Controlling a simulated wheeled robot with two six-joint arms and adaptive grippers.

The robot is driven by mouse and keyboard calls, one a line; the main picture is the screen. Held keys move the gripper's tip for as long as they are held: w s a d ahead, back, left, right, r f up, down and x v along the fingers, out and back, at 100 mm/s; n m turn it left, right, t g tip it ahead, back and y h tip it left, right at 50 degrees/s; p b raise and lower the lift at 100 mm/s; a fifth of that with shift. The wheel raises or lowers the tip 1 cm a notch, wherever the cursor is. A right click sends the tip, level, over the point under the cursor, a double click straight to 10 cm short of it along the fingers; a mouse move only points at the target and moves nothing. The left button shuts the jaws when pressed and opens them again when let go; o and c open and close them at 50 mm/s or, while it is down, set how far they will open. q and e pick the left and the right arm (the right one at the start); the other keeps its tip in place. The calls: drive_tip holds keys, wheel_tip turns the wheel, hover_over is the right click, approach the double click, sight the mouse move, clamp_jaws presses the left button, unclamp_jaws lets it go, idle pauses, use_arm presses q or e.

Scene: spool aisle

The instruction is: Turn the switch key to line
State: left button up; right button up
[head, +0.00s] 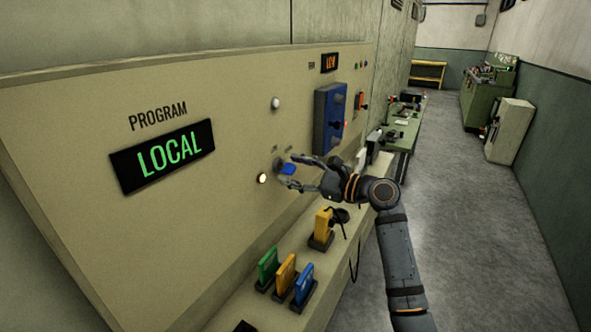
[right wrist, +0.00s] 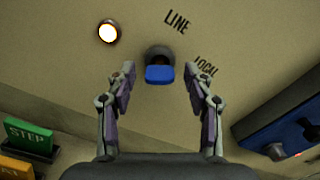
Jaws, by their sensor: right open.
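The switch key has a blue head (head: 288,169) and sits in a round switch on the beige panel (head: 237,120). In the right wrist view the blue key head (right wrist: 160,75) lies between my fingertips, with a small gap on each side. The labels LINE (right wrist: 176,22) and LOCAL (right wrist: 206,67) are printed near the switch. The program display (head: 163,156) reads LOCAL in green. My right gripper (head: 290,171) is open around the key, its fingers (right wrist: 159,79) reaching toward the panel. My left gripper is not in view.
A lit round lamp (head: 262,178) is just beside the switch. A blue box (head: 330,118) sticks out of the panel to the right. Below, a ledge holds green (head: 268,265), yellow (head: 286,272) and blue (head: 304,284) cards and a yellow device (head: 322,225). The aisle floor is clear.

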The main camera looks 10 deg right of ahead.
clamp_jaws()
drive_tip(key=shift+n, duration=0.3)
drive_tip(key=n+b, duration=0.4)
drive_tip(key=n, duration=0.7)
drive_tip(key=shift+f+b, duration=0.1)
drive_tip(key=shift+b, duration=0.25)
drive_tip(key=shift+n, duration=0.3)
